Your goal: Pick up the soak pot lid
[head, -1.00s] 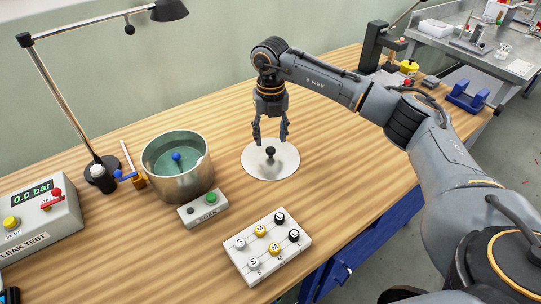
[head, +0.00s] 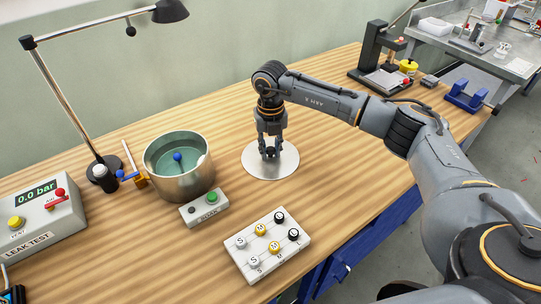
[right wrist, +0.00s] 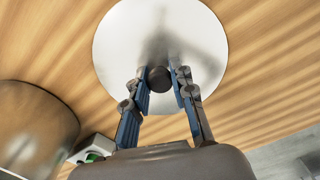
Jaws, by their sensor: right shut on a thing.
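The soak pot lid (head: 287,168) is a round, pale metal disc lying flat on the wooden bench, with a dark knob in its middle. My right gripper (head: 271,153) points down over the lid, its fingers shut on the knob. In the right wrist view the lid (right wrist: 160,30) fills the upper middle, and the knob (right wrist: 159,79) sits between the fingertips of the gripper (right wrist: 163,88). The soak pot (head: 184,186), an open metal pot, stands left of the lid with greenish liquid and a blue-topped item inside. My left gripper is not in view.
A soak button box (head: 205,209) stands in front of the pot. A tray of S, M and L pieces (head: 268,259) lies near the front edge. A leak tester (head: 42,222) and a lamp (head: 62,105) are at the left.

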